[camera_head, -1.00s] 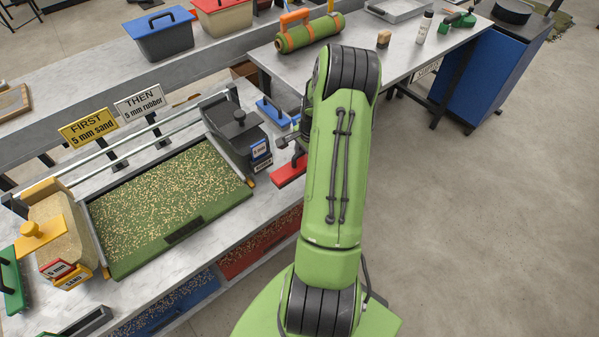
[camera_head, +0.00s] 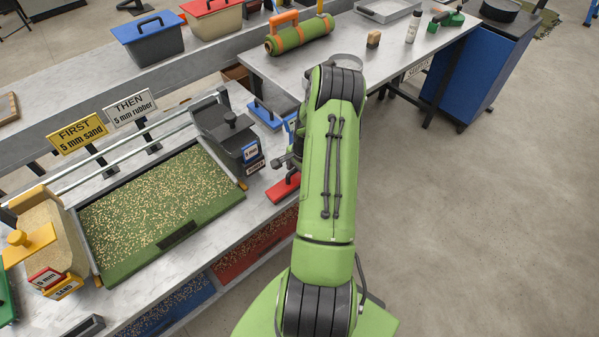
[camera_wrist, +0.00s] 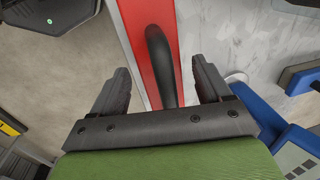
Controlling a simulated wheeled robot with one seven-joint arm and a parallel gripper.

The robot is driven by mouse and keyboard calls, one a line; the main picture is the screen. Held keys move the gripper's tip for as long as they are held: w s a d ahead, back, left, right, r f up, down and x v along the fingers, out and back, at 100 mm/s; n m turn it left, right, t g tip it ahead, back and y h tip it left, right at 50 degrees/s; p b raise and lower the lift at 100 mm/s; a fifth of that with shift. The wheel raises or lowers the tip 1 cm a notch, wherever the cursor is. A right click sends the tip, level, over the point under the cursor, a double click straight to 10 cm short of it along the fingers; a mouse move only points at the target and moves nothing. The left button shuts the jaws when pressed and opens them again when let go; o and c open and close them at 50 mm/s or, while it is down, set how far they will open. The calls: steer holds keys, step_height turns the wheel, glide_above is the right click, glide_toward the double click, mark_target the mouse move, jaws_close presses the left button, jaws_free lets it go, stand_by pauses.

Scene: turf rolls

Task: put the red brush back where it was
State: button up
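The red brush (camera_head: 283,188), with a black handle (camera_wrist: 158,60), lies on the grey worktop near its front edge, right of the turf tray (camera_head: 155,210). It also shows in the wrist view as a red back (camera_wrist: 139,42). My gripper (camera_wrist: 161,78) is open over it, one finger on each side of the black handle, with visible gaps to both. I cannot tell its height above the brush. In the head view my arm hides most of my gripper and part of the brush.
A blue brush (camera_head: 264,114) lies behind, and a dark hopper (camera_head: 228,140) stands left of the red brush. A sand hopper (camera_head: 55,235) sits at the tray's far left. A rolled turf (camera_head: 300,36) lies on the back table. The floor to the right is clear.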

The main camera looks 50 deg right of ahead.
step_height(320, 180, up, 12)
steer(key=s+p, duration=0.2)
steer(key=w+a+r+n+h, duration=0.1)
steer(key=w+a+r+n, duration=0.15)
steer(key=a+r, duration=0.3)
steer(key=w+a+r+n, duration=0.2)
steer(key=a+r+n, duration=0.2)
steer(key=a+r, duration=0.15)
steer(key=s+a+r+n+t, duration=0.1)
steer(key=s+a+r+n, duration=0.1)
steer(key=a+r+n, duration=0.55)
steer(key=s+a+r+n+t, duration=0.1)
steer(key=s+a+r+n, duration=0.1)
steer(key=s+a, duration=0.4)
steer(key=s+a+r+n+t+y, duration=0.1)
steer(key=s+a+n, duration=0.3)
steer(key=a, duration=0.5)
steer(key=s+r, duration=0.1)
steer(key=s, duration=0.1)
steer(key=shift+s+a+r+n+t, duration=0.15)
steer(key=shift+s+a+n+t, duration=0.15)
steer(key=shift+t, duration=0.1)
